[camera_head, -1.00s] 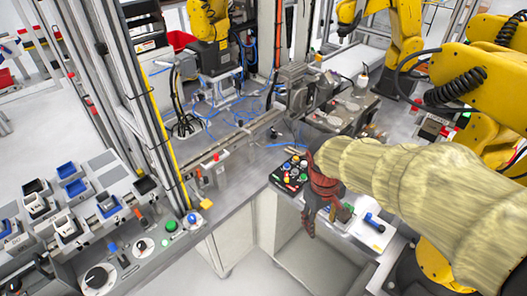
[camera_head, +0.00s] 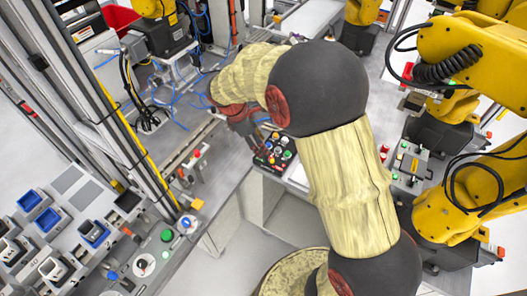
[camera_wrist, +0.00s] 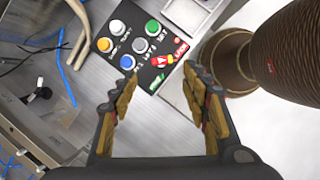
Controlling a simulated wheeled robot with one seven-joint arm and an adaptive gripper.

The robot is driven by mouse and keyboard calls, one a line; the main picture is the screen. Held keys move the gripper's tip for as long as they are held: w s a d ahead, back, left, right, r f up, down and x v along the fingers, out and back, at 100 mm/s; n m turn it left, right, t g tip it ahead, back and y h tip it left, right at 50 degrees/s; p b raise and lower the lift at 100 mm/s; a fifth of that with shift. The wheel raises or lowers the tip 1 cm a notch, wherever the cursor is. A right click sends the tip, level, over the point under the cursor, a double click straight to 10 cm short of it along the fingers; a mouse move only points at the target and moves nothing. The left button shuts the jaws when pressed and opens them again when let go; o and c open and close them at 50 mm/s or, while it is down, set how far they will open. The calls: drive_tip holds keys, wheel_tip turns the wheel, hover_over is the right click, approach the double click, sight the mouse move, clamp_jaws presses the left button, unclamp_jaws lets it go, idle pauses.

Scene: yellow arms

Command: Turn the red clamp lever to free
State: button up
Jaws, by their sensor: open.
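A black button panel (camera_wrist: 135,72) lies between and beyond my fingertips in the wrist view; it also shows in the head view (camera_head: 274,153). It carries yellow, white, grey, green and blue buttons. A small red part with white marks (camera_wrist: 163,61) sits near its right edge, between red lettering and green lettering. It looks like the red clamp lever, but its handle shape is unclear. My gripper (camera_wrist: 161,74) is open and empty, its two fingers apart on either side of the panel's lower end. In the head view my arm partly hides the gripper and panel.
A blue cable (camera_wrist: 68,82) and a tan cable lie left of the panel. Yellow robot arms (camera_head: 470,200) stand at the right in the head view.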

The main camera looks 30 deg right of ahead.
sight(270, 157)
drive_tip(key=shift+n, duration=0.6)
drive_tip(key=b+x, duration=0.1)
drive_tip(key=x, duration=0.3)
drive_tip(key=b+x, duration=0.1)
drive_tip(key=x, duration=0.3)
drive_tip(key=shift+s+r, duration=0.1)
drive_tip(key=shift+s, duration=0.15)
drive_tip(key=c, duration=0.4)
drive_tip(key=c, duration=0.7)
drive_tip(key=shift+c, duration=0.3)
